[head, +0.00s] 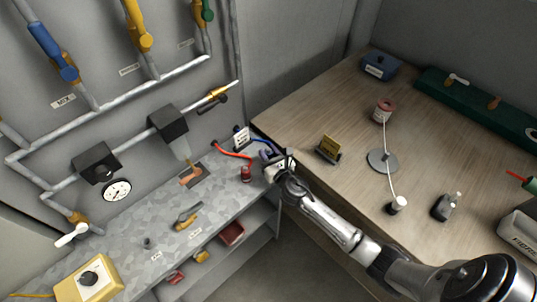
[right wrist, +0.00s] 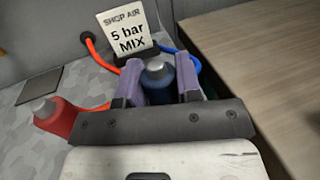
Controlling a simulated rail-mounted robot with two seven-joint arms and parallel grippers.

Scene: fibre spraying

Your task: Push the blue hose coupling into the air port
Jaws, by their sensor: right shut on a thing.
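The blue hose coupling (right wrist: 158,76), dark blue with a grey metal tip, is between the two purple fingers of my right gripper (right wrist: 160,80) in the right wrist view. The gripper is shut on it. In the head view my right gripper (head: 273,166) is at the bench's right end, beside the wooden table, and mostly hides the coupling. The blue hose (head: 262,142) runs from the wall side to it. I cannot identify the air port for certain; a small dark fitting (head: 147,243) stands on the bench near a white label. My left gripper is not in view.
A "SHOP AIR 5 bar MIX" sign (right wrist: 127,34) stands behind. A grey-and-yellow tool (head: 187,217) lies on the grey bench (head: 120,262). The wooden table (head: 310,105) adjoins on the right.

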